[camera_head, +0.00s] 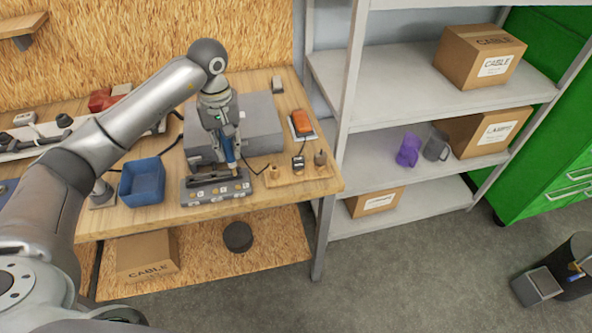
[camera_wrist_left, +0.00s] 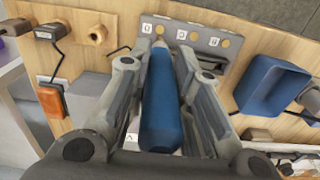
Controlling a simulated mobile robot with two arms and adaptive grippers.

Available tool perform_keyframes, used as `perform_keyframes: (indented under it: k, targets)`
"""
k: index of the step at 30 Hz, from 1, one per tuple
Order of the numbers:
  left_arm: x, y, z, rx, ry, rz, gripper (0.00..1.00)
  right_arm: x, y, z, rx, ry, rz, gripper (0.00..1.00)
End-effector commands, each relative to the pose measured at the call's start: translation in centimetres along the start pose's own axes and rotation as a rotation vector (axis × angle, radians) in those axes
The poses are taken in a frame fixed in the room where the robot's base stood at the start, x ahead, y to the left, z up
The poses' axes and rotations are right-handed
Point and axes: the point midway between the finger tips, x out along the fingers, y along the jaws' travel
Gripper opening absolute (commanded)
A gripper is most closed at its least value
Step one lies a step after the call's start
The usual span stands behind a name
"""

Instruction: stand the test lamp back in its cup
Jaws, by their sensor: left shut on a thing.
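The test lamp, with a blue handle (camera_head: 228,149), is held by my left gripper (camera_head: 227,138), handle up and slightly tilted. In the left wrist view the blue handle (camera_wrist_left: 161,105) lies between the two fingers. The lamp's lower end is at the grey socket panel (camera_head: 215,187); I cannot tell whether it touches. My right gripper is not in view.
A dark plug-like piece (camera_head: 298,163) and a brown round piece (camera_head: 320,158) stand right of the cup. A blue bin (camera_head: 142,181) is left of the panel. A grey case (camera_head: 260,125) is behind, with an orange device (camera_head: 301,122) beside it. A thin dark cable runs near the lamp.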

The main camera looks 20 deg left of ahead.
Motion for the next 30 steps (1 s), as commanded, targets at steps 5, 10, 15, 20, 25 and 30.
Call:
perform_keyframes:
  k: [5,10,15,20,25,30]
  targets:
    - [-1.1,0.0,-0.1,0.000,0.002,0.001,0.11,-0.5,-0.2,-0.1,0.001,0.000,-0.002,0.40]
    - [-1.8,0.0,0.0,-0.001,0.001,-0.001,0.11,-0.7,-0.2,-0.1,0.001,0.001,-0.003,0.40]
    - [-1.7,0.0,0.0,-0.001,0.000,0.000,0.11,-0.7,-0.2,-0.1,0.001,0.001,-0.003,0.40]
    - [-1.7,0.9,-0.2,0.001,0.000,0.003,0.11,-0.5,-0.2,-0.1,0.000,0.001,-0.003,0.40]
    - [-1.7,2.9,-0.7,0.001,0.000,0.002,0.11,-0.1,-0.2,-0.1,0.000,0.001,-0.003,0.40]
    - [-1.6,4.9,-1.2,0.001,0.001,0.002,0.11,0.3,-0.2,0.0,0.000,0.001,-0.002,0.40]
